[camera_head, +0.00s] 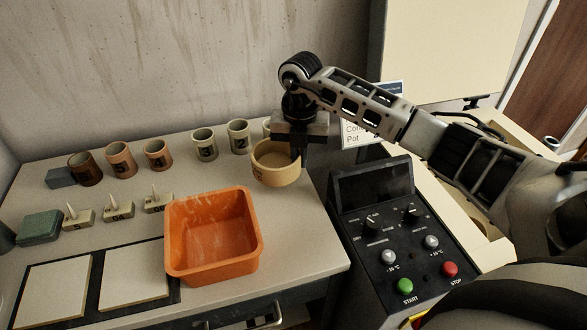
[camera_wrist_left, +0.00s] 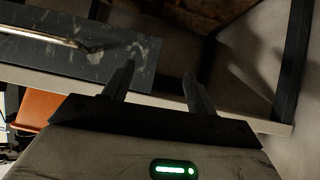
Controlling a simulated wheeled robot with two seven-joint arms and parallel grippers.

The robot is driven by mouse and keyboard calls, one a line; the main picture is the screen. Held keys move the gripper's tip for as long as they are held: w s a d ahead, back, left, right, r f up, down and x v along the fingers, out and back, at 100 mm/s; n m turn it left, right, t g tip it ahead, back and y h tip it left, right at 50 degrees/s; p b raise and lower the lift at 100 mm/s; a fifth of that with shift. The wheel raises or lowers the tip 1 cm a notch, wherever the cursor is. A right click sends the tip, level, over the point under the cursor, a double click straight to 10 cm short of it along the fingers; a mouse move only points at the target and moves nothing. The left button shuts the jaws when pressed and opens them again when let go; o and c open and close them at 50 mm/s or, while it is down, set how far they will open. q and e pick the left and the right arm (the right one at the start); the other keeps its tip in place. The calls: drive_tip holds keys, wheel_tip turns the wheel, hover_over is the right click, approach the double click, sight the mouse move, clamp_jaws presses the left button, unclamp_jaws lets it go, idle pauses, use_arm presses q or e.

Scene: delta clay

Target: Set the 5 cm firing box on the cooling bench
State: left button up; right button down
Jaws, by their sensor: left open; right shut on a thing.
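A tan round pot-like box (camera_head: 272,177), with an open top and a dark mark on its front, is at the right back of the light bench (camera_head: 300,225). I take it to be the firing box; its size mark is too small to read. My right gripper (camera_head: 300,160) points down and is shut on its right wall. I cannot tell whether the box touches the bench top. My left gripper (camera_wrist_left: 158,85) shows only in the left wrist view, open and empty, near a dark drawer front.
An orange tray (camera_head: 213,270) stands left of the tan box. Several numbered cups (camera_head: 204,146) line the back, with one partly hidden behind the gripper. Small spiked blocks (camera_head: 118,211) and pale tiles (camera_head: 55,288) lie left. A control panel (camera_head: 395,240) stands right of the bench.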

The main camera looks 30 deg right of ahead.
sight(299, 171)
drive_tip(key=shift+f, duration=2.25)
drive_tip(key=shift+f, duration=0.2)
drive_tip(key=c, duration=1.6)
unclamp_jaws()
drive_tip(key=shift+r, duration=0.15)
wheel_tip(299, 171, up, 12)
drive_tip(key=shift+r+b, duration=0.1)
drive_tip(key=shift+b, duration=0.35)
